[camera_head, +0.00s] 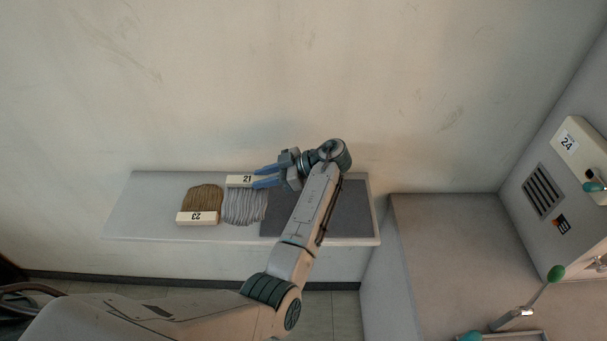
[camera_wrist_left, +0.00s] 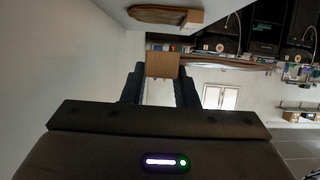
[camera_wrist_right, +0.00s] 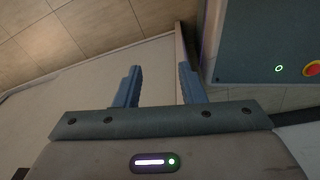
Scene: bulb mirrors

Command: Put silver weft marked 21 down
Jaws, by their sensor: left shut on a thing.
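The silver weft marked 21 (camera_head: 244,208) has pale grey strands hanging from a light block with the label at its top. My left gripper (camera_head: 258,178) is shut on the right end of that block, over the shelf. In the left wrist view the block's tan end (camera_wrist_left: 162,64) sits between the two dark fingers. I cannot tell whether the weft touches the shelf. My right gripper (camera_wrist_right: 160,84) is open and empty in the right wrist view; it does not show in the head view.
A brown weft marked 23 (camera_head: 202,199) lies just left of the silver one on the white shelf (camera_head: 148,205). A dark grey mat (camera_head: 350,210) covers the shelf's right part, partly behind my left arm. A panel marked 24 (camera_head: 566,142) is at far right.

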